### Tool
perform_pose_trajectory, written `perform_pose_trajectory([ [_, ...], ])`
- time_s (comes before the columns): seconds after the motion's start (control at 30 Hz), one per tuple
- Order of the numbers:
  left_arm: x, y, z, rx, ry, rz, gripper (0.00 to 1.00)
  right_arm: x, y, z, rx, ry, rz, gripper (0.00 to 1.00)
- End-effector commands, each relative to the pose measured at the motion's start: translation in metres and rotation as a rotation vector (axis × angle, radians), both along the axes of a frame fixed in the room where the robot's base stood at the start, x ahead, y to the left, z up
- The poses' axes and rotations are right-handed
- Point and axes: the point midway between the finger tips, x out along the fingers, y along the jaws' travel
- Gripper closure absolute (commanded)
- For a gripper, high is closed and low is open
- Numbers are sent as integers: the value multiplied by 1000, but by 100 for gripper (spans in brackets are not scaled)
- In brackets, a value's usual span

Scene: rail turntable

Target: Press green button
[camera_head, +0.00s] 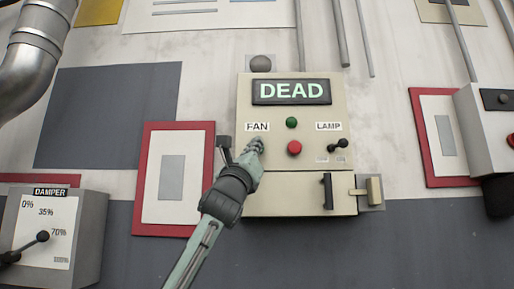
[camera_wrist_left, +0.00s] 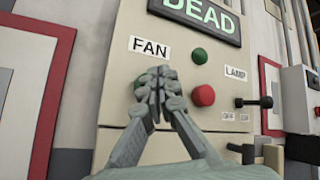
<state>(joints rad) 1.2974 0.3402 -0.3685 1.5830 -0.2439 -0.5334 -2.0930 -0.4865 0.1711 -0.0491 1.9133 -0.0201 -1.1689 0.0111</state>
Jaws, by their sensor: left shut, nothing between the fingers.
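The green button (camera_head: 291,122) is a small round knob on the beige control box (camera_head: 340,90), under a sign reading DEAD. It also shows in the left wrist view (camera_wrist_left: 200,56), right of the FAN label. A red button (camera_head: 294,147) sits just below it. My left gripper (camera_head: 257,143) is shut and empty, in front of the panel under the FAN label. In the left wrist view its closed fingertips (camera_wrist_left: 157,82) appear left of and below the green button, apart from it in the picture. A bit of green shows behind the fingers there. My right gripper is not in view.
A lamp lever (camera_head: 338,145) is right of the red button. A black handle (camera_head: 327,190) and a latch (camera_head: 372,190) are lower on the box. A damper box (camera_head: 75,225) with a lever stands at left. A large pipe (camera_head: 32,60) is upper left.

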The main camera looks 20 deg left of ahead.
Motion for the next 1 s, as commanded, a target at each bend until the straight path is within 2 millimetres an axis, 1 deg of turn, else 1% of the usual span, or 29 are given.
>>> perform_pose_trajectory([
  [0.27,1,0,0,0,0,0,100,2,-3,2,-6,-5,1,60],
  [0.5,8,2,1,1,0,1,100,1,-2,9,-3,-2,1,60],
  [1.0,9,3,0,0,0,0,100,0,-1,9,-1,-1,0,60],
])
